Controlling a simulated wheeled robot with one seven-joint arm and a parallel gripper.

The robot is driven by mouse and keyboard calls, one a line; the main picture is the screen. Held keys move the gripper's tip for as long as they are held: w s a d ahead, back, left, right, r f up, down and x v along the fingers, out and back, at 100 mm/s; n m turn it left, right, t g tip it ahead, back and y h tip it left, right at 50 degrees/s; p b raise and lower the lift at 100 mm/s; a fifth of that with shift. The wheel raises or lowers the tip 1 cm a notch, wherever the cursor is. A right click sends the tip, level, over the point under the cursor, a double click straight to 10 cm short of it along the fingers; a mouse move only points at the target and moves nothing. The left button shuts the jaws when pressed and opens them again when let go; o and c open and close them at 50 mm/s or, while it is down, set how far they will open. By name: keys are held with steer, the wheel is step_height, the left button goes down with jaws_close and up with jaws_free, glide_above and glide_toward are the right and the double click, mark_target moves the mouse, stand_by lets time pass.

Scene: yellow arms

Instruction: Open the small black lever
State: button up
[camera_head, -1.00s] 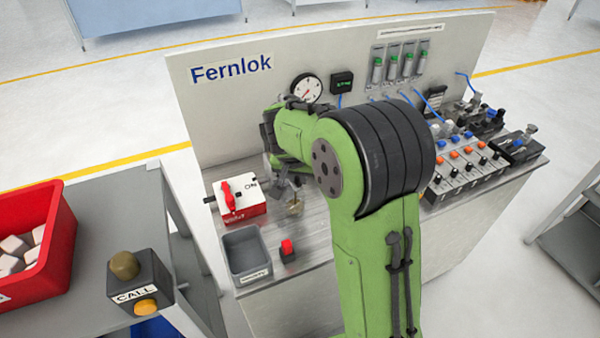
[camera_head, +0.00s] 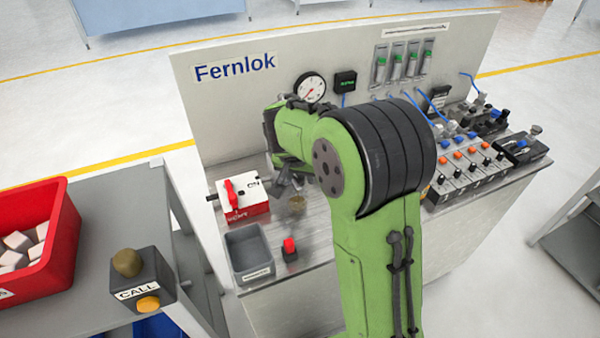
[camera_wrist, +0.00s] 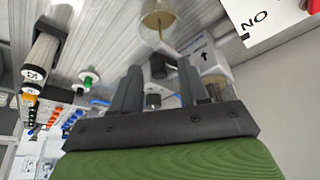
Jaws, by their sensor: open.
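In the wrist view, a small black lever (camera_wrist: 158,66) stands out between my two dark fingers, near a pale block with an arrow (camera_wrist: 205,52). My gripper (camera_wrist: 160,76) is open, with one finger on each side of the lever; I cannot tell whether either touches it. Another dark knob-like part (camera_wrist: 153,101) shows lower between the fingers. In the head view, my green arm hides most of this spot. Only the dark end of my gripper (camera_head: 284,184) shows there, above the bench and right of a white and red box.
A clear cup with a brass part (camera_wrist: 157,20) is just past the fingertips. The white and red box (camera_head: 242,198) has a red handle. A grey bin (camera_head: 248,252) and red button (camera_head: 290,247) are in front. A valve row (camera_head: 468,160) stands right.

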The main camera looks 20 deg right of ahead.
steer(key=p+v, duration=0.4)
steer(key=v, duration=1.1)
steer(key=shift+r, duration=0.45)
